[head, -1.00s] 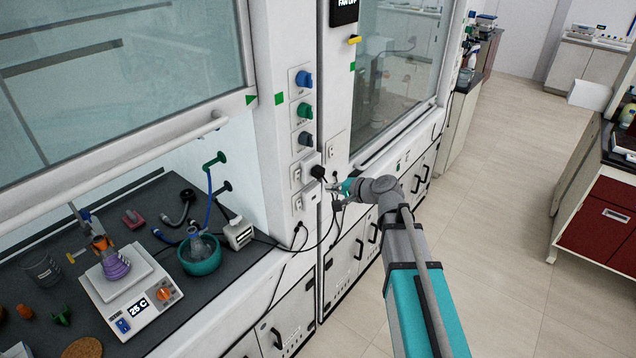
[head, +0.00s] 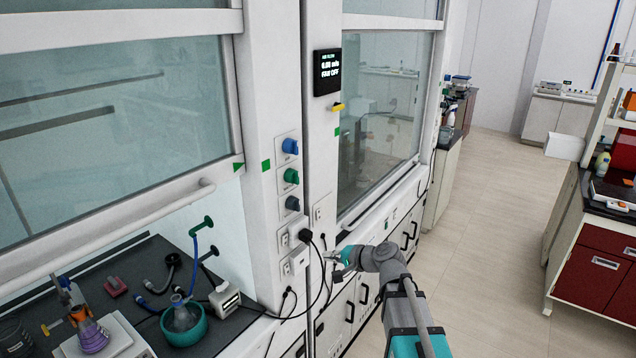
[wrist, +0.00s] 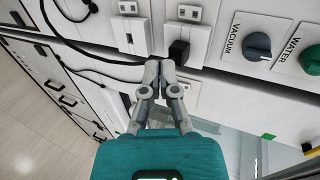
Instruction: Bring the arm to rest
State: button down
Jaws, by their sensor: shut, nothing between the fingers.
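My gripper (head: 330,256) is in front of the post between the two fumehoods, below the column of knobs. In the wrist view my gripper (wrist: 154,72) has its fingertips together with nothing between them. A black plug (wrist: 178,52) sits in an outlet just beyond and to the right of the fingertips. In the head view the plug (head: 305,236) is slightly above and left of my gripper. I cannot tell whether the fingertips touch the wall plate.
The left hood holds a teal bowl with a flask (head: 184,326) and a purple-filled flask (head: 92,335). Black cables (head: 322,285) hang near my gripper. A blue knob (head: 290,146) is above. The right hood's sash (head: 380,120) is lowered. The floor (head: 490,220) at right is clear.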

jog(key=s+d+f+n+g+h+b, duration=0.3)
jog(key=s+d+f+g+h, duration=0.1)
jog(key=s+f, duration=0.4)
jog(key=s+d+f+n+g+h+b, duration=0.3)
jog(key=s+d+f+h, duration=0.3)
jog(key=s+d+f, duration=0.2)
jog(key=shift+s+f+n+g+h, duration=0.45)
jog(key=shift+s+f+n, duration=0.3)
jog(key=shift+s, duration=0.3)
